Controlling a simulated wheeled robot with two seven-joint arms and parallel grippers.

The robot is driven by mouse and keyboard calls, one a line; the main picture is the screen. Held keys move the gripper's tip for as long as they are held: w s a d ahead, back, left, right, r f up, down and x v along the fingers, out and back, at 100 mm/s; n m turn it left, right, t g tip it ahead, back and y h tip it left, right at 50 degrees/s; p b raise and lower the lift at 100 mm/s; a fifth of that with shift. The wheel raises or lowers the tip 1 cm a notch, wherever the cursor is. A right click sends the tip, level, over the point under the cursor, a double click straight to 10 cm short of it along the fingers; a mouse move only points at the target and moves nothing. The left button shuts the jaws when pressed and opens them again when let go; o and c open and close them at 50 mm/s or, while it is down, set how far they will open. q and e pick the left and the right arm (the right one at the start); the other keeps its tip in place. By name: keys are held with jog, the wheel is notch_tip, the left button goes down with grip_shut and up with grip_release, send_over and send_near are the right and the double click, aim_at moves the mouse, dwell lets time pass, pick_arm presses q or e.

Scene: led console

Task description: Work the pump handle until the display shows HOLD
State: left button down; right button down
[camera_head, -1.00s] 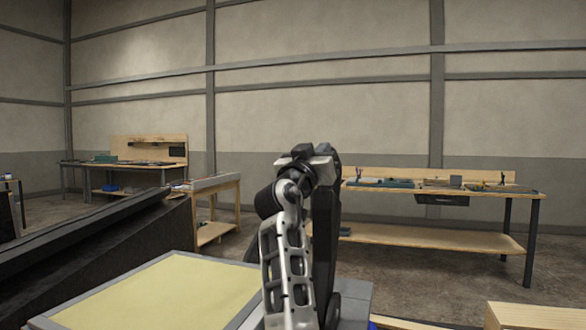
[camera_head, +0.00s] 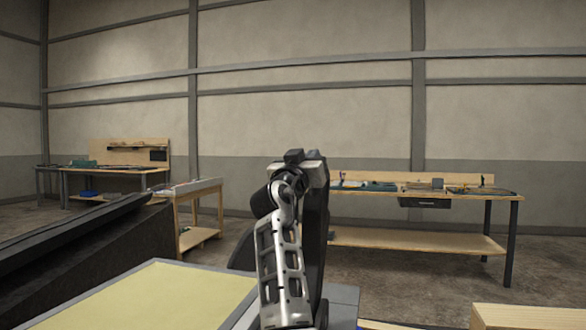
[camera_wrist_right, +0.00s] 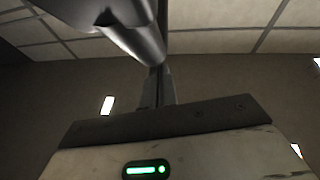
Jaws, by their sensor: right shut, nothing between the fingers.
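I can make out neither a pump handle nor a display in the head view. My right arm rises in the middle of that view, with my right gripper (camera_head: 305,158) at its top end, seen from behind. The gripper is shut and empty, standing apart from the benches beyond it. The wrist view looks up at wall and ceiling panels, past a metal cylinder at the top. A pale block with a small green-lit strip (camera_wrist_right: 146,170) fills its lower edge; I cannot tell what it belongs to. My left gripper is not in view.
A pale yellow panel in a grey frame (camera_head: 150,302) lies low at the left, beside a dark sloping structure (camera_head: 85,248). A wooden bench (camera_head: 420,243) with several items stands ahead right. Another bench (camera_head: 118,172) is far left. A wooden box (camera_head: 530,316) is bottom right.

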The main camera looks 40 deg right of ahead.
pick_arm(q)
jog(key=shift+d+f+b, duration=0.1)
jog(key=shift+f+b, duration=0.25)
jog(key=shift+b, duration=0.75)
pick_arm(e)
jog(key=s+a+r, duration=0.1)
jog(key=s+a, duration=0.4)
jog(key=a, duration=0.6)
jog(key=shift+s+a+r, duration=0.2)
jog(key=shift+a+r, duration=0.1)
jog(key=shift+r, duration=0.1)
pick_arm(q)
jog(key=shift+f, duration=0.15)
pick_arm(e)
jog(key=shift+r, duration=0.1)
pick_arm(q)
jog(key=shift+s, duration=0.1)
